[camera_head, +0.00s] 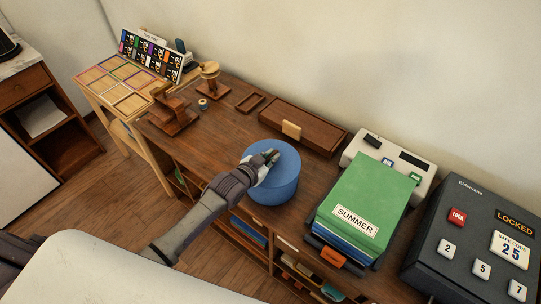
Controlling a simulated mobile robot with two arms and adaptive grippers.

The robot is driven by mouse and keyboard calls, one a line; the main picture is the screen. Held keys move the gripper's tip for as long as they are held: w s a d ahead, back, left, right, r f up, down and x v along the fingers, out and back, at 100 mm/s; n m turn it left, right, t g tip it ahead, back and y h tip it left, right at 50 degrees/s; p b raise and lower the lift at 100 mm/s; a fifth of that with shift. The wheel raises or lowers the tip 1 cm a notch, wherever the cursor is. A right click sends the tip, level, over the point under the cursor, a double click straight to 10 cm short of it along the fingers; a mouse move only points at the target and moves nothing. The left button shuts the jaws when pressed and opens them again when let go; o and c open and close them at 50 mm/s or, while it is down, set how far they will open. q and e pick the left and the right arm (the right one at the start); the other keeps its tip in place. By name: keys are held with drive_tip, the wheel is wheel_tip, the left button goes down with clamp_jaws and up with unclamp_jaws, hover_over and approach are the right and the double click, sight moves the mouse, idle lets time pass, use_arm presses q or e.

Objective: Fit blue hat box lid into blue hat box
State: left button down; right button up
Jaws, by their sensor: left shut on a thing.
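The blue hat box (272,191) stands upright on the wooden desk, near its front edge. The blue hat box lid (284,154) shows as the round top surface on the box; whether it is fully seated or rests just above cannot be told from here. My left gripper (269,157) is over the middle of the lid, shut on it, with the arm coming in from the lower left. The gripper hides part of the lid's top and the left side of the box. My right gripper is not in view.
A green SUMMER box (371,194) stands to the right, with a dark safe (470,240) beyond it. A long wooden box (303,127) lies behind the hat box. Wooden stands (172,107) are at the left. Bare desk lies left of the hat box.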

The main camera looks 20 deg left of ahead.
use_arm(q)
drive_tip(key=shift+f, duration=0.25)
drive_tip(key=c, duration=1.2)
unclamp_jaws()
drive_tip(key=shift+r, duration=0.1)
drive_tip(key=shift+r, duration=0.2)
drive_tip(key=v, duration=1.2)
drive_tip(key=shift+b, duration=0.45)
